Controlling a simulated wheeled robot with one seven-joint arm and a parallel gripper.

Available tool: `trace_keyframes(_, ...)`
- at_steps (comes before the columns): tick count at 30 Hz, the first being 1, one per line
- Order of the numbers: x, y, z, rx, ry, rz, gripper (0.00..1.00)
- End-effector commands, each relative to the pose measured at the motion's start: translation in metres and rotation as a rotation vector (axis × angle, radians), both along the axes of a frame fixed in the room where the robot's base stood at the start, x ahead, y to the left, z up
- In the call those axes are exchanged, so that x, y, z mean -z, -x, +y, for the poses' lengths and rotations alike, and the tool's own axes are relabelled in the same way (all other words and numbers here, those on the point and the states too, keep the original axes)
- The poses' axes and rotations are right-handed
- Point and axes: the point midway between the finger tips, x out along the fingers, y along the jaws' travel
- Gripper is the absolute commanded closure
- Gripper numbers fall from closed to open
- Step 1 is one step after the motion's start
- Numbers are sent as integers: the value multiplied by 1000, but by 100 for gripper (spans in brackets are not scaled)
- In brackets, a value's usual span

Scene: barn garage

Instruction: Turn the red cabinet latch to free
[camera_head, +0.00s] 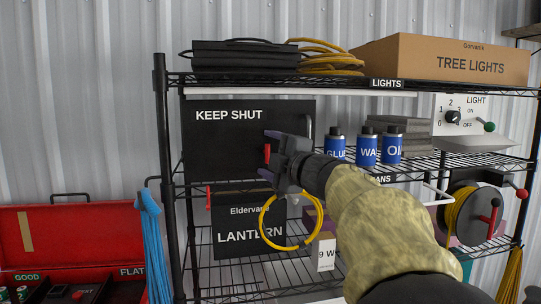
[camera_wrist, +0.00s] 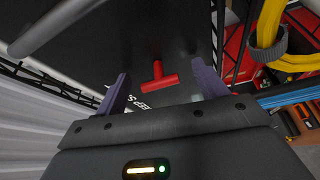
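The black cabinet (camera_head: 225,150) marked KEEP SHUT stands on the shelf rack. Its red latch (camera_head: 267,153) is on the right part of the door, partly hidden by my gripper (camera_head: 269,155). In the wrist view the red latch (camera_wrist: 158,78) is T-shaped, with a short stem and a crossbar. It lies between the two purple fingers of my gripper (camera_wrist: 165,82), which are apart and show gaps on both sides of it. A grey bar handle (camera_head: 309,126) is at the door's right edge.
Blue cans (camera_head: 366,148) stand right of the cabinet, close to my arm. A lantern box (camera_head: 235,228) and yellow cable loop (camera_head: 263,225) are below. A TREE LIGHTS box (camera_head: 455,60) sits on the top shelf. A red toolbox (camera_head: 60,235) is at left.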

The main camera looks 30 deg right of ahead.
Motion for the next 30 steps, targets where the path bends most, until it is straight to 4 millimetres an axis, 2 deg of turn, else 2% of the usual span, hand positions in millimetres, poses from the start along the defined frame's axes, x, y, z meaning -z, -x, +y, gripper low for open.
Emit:
trace_keyframes(9,0,2,0,0,-2,-1,29)
trace_keyframes(14,2,14,-2,2,-3,-3,29)
trace_keyframes(30,11,117,-13,4,-1,-3,29)
